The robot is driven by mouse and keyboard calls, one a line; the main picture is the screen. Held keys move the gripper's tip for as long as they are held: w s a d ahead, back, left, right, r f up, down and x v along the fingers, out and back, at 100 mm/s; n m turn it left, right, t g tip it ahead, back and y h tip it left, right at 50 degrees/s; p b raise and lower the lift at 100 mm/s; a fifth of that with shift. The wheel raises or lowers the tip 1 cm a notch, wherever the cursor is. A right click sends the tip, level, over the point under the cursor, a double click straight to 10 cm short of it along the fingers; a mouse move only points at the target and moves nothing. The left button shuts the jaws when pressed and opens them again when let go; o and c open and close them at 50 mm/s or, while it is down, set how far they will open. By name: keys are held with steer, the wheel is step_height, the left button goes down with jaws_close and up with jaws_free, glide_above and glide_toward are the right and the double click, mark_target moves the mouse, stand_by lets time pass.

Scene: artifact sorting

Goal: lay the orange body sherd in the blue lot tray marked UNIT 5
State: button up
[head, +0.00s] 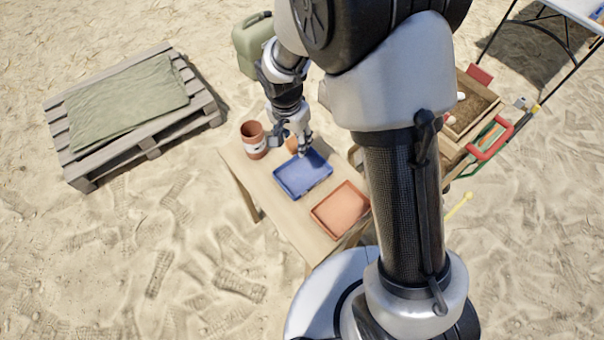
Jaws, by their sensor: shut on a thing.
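The blue tray (320,181) lies on the small wooden table, left of my arm's column. I cannot read any marking on it. My gripper (289,147) is over the table at the tray's far edge and points down. It is shut on the orange sherd (292,143), of which only a small part shows between the fingers. From this view I cannot tell how high the sherd is above the table, or whether it overlaps the tray's rim.
A terracotta-coloured tray (341,209) lies nearer on the same table (268,199). A brown pot with a pale label (253,141) stands left of my gripper. A pallet with a green cloth (127,101), a green jerrycan (251,43) and a soil-filled box (470,107) stand around.

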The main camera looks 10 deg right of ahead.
mark_target(295, 181)
steer(key=f+b, duration=0.3)
steer(key=f, duration=0.7)
steer(key=f+b, duration=0.3)
steer(key=f, duration=0.7)
steer(key=shift+w+a+f, duration=0.1)
steer(key=shift+a+f, duration=0.1)
steer(key=shift+r, duration=0.1)
steer(key=o, duration=0.5)
steer(key=shift+f, duration=0.2)
steer(key=shift+c, duration=0.2)
steer(key=shift+o, duration=0.9)
steer(key=shift+r, duration=0.1)
steer(key=shift+r, duration=0.1)
step_height(295, 181, up, 12)
steer(key=s+p, duration=0.1)
steer(key=p, duration=0.3)
steer(key=shift+a, duration=0.45)
